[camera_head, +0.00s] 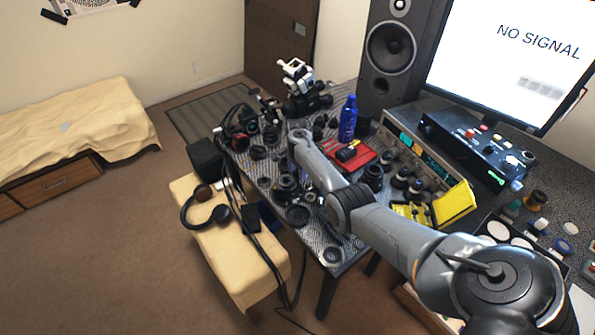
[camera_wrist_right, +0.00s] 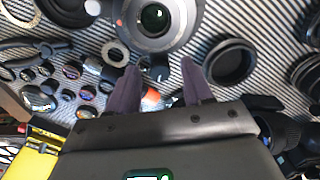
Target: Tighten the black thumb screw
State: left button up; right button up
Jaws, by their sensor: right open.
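My right gripper (camera_wrist_right: 158,66) is open in the right wrist view, its two dark fingers pointing at a large grey and black lens (camera_wrist_right: 172,38) with a greenish glass centre. A small black part (camera_wrist_right: 158,70), possibly the thumb screw, shows between the fingertips at the lens's lower edge. I cannot tell whether the fingers touch it. In the head view my right arm reaches over the crowded table, and its gripper cannot be made out clearly among the dark parts. My left gripper is not in view.
A black ring (camera_wrist_right: 229,60) lies right of the fingers, and a pale metal ring (camera_wrist_right: 115,53) lies to their left. A blue bottle (camera_head: 348,118), a red tray (camera_head: 362,157) and a yellow case (camera_head: 455,203) crowd the table. Headphones (camera_head: 221,214) lie on the bench.

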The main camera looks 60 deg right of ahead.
grip_shut()
jog(key=shift+m, duration=0.3)
jog(key=m, duration=0.2)
jog(key=shift+m, duration=2.4)
